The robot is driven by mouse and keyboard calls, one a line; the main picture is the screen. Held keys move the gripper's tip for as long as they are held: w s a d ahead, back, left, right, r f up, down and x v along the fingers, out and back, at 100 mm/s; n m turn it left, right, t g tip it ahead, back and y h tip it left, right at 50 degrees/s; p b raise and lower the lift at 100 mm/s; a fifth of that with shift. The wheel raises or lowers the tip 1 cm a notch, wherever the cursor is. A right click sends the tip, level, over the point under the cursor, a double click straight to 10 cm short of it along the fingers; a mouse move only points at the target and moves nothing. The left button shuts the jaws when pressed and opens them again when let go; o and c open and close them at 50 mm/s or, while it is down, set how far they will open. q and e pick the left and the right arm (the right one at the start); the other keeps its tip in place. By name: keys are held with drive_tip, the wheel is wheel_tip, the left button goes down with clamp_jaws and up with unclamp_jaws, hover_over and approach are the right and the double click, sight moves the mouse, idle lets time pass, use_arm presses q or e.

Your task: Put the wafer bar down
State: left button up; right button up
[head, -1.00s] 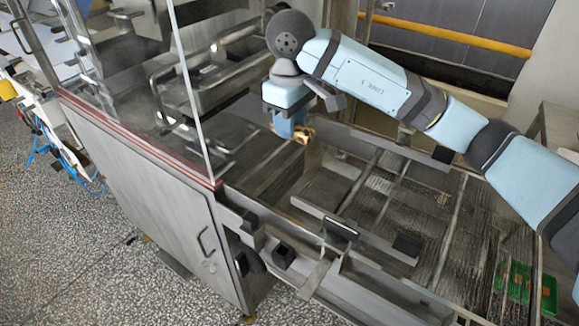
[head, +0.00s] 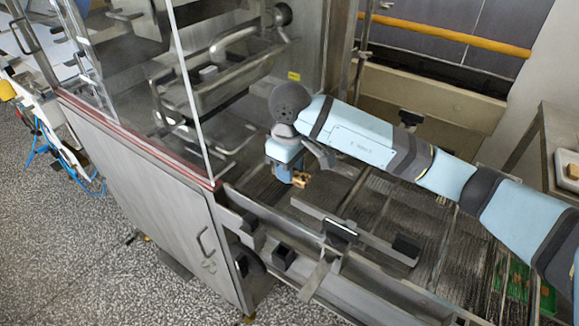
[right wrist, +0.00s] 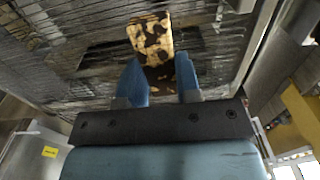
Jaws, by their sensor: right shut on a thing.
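The wafer bar is a small tan piece with dark brown patches. It shows in the head view (head: 301,180) and at the top of the right wrist view (right wrist: 150,36). My right gripper (head: 291,174) is shut on it. In the right wrist view the bar sticks out beyond the blue fingertips of the gripper (right wrist: 160,68). The bar is over the machine's dark mesh belt (head: 376,206). I cannot tell whether it touches the mesh. My left gripper is not in view.
A clear panel (head: 190,70) stands left of my right gripper. Metal rails and black blocks (head: 406,246) lie in front of the gripper. A green tray (head: 547,299) with brown pieces is at the lower right, partly hidden by my arm. A side table (head: 560,125) stands at the right.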

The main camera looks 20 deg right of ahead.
drive_tip(key=shift+f, duration=0.15)
drive_tip(key=o, duration=0.7)
wheel_tip(320, 180, up, 12)
drive_tip(key=shift+r+b, duration=0.15)
drive_tip(key=shift+b, duration=0.15)
drive_tip(key=shift+s, duration=0.1)
